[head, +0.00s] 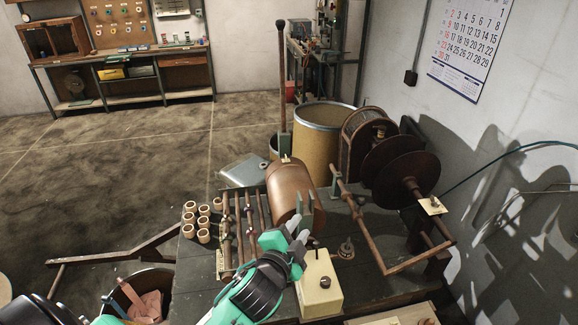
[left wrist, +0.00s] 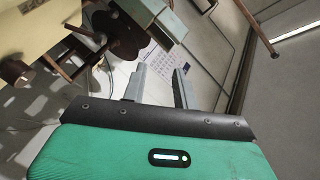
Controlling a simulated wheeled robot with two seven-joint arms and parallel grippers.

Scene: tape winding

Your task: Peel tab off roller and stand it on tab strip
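A brown roller (head: 287,186) lies on the dark workbench (head: 365,284), with a small light mark on its top. A small cream tab (head: 433,205) sits at the right edge of the dark discs (head: 400,178). A cream strip (head: 221,263) shows at the left end of the rods; I cannot tell if it is the tab strip. My left gripper (head: 300,234) is in front of the roller, above the bench, its fingers apart. In the left wrist view its fingers (left wrist: 160,83) have an empty gap between them. My right gripper is not in view.
A cream box (head: 319,283) with a dark knob stands right of my left gripper. Several pale rings (head: 203,220) stand at the bench's left. Parallel rods (head: 243,230) lie left of the roller. A wooden frame (head: 390,252) spans the right side. A drum barrel (head: 320,140) stands behind.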

